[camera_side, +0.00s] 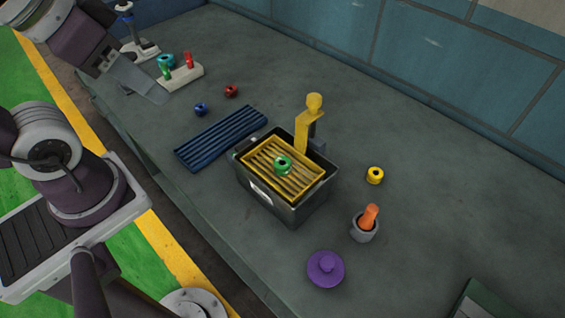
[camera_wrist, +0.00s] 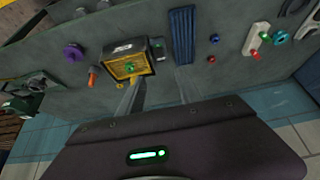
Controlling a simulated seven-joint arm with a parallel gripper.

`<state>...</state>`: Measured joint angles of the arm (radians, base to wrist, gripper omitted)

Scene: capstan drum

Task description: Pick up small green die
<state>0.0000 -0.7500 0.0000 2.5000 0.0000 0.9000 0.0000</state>
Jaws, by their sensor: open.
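A small green die (camera_side: 283,164), ring-like with a hole in it, sits on the yellow slatted grate (camera_side: 262,154) in the top of a dark grey bin (camera_side: 293,212). In the wrist view the die (camera_wrist: 129,67) shows small on the grate, left of the finger tips. My gripper (camera_side: 160,76) is at the upper left of the side view, well away from the die and above the bench. Its fingers are apart with nothing between them; they also show in the wrist view (camera_wrist: 161,76).
A yellow lever (camera_side: 305,130) stands up at the bin's back edge. A blue ribbed mat (camera_side: 221,137) lies left of the bin. A white block with coloured pegs (camera_side: 182,78), a purple knobbed disc (camera_side: 325,268) and a grey cup (camera_side: 364,230) stand on the bench.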

